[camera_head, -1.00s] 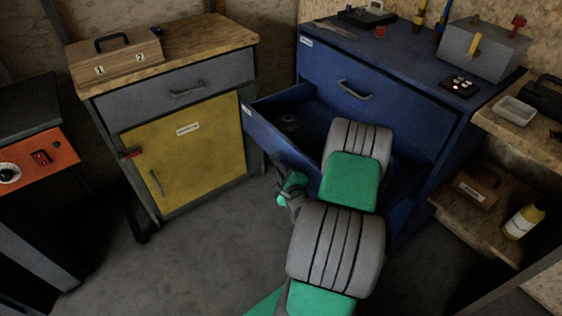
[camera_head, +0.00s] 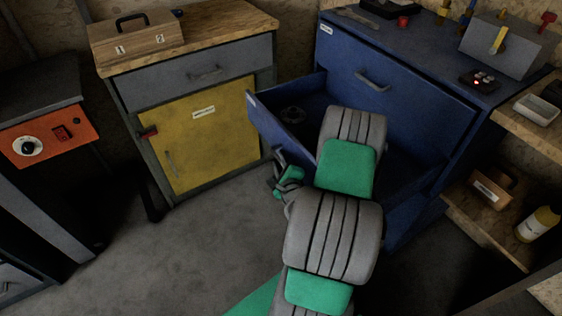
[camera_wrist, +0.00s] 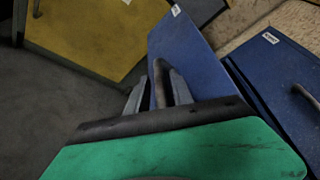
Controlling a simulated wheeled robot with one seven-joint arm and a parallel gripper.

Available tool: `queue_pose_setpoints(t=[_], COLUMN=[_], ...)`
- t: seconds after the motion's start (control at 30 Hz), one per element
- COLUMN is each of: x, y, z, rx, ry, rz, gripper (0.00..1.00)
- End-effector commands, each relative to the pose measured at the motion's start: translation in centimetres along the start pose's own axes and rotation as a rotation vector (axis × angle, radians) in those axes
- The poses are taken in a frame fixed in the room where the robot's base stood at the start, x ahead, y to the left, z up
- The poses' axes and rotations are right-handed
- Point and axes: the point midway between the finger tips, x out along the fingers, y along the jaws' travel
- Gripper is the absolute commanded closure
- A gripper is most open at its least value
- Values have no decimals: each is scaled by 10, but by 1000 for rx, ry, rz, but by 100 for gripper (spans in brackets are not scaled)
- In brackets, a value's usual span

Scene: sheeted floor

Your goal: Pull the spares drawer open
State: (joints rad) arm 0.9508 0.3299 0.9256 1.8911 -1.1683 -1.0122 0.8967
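The blue cabinet's lower drawer (camera_head: 262,125) is pulled well out. Its small white label is too small to read, so I cannot confirm the name. The drawer front (camera_wrist: 195,55) also shows in the wrist view. My gripper (camera_head: 283,168) is at the outer face of this drawer front. In the wrist view, the fingers of my gripper (camera_wrist: 158,92) lie on both sides of the drawer's handle (camera_wrist: 160,78) and appear closed on it. My arm hides the right part of the drawer. The upper blue drawer (camera_head: 395,95) is shut.
A grey cabinet with a yellow door (camera_head: 205,135) stands left, close to the open drawer. A bench with an orange panel (camera_head: 50,143) is at far left. A wooden shelf (camera_head: 480,222) with a bottle (camera_head: 538,224) is right. Grey floor (camera_head: 190,250) is clear at front left.

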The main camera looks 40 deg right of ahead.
Motion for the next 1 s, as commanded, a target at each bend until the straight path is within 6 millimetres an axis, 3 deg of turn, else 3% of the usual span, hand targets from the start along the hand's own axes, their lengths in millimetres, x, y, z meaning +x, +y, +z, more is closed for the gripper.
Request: queue_pose_setpoints(t=[0.37, 0.73, 1.0], x=[-5, -70, -78], y=[1, 0, 0], z=[-1, -2, 0], rx=[2, 3, 1], ry=[3, 6, 1], rz=[1, -1, 0], gripper=[66, 66, 66])
